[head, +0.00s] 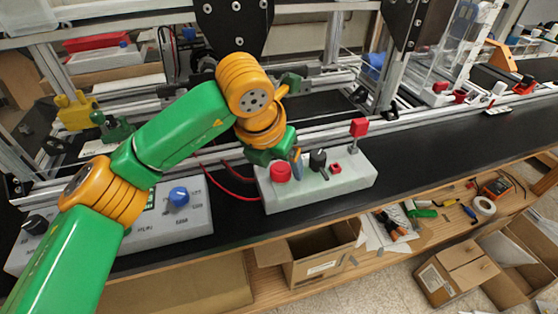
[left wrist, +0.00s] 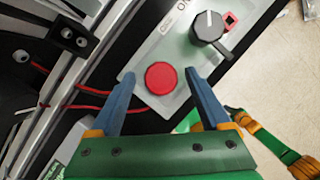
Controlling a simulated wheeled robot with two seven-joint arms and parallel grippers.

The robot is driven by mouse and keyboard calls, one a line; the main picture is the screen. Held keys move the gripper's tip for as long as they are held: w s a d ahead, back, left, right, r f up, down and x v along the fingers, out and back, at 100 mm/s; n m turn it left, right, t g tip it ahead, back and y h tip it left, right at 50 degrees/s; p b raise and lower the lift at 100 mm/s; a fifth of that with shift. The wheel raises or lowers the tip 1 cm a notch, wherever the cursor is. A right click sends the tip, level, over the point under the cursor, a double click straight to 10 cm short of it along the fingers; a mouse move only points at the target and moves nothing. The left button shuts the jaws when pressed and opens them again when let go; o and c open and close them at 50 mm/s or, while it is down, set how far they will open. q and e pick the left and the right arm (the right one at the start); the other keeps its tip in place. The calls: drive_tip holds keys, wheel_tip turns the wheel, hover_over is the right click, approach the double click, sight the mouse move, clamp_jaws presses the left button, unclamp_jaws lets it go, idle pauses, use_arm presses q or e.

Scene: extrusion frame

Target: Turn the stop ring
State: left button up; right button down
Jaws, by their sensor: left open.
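The stop ring shows as a round red button head (head: 281,172) on the left end of a pale control box (head: 320,192) on the bench. In the left wrist view the red head (left wrist: 161,78) shows whole, between my two blue fingers. My left gripper (left wrist: 163,72) is open, with a finger on either side of it and a gap at each side. In the head view my left gripper (head: 291,158) is just above and behind the red head, and one finger is partly hidden. I cannot tell its height above the box. My right gripper is not in view.
Another box with a blue knob (head: 179,196) stands left. Metal extrusions (head: 420,112) run behind.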

use_arm(q)
drive_tip(key=shift+s, duration=0.15)
drive_tip(key=shift+c, duration=1.1)
clamp_jaws()
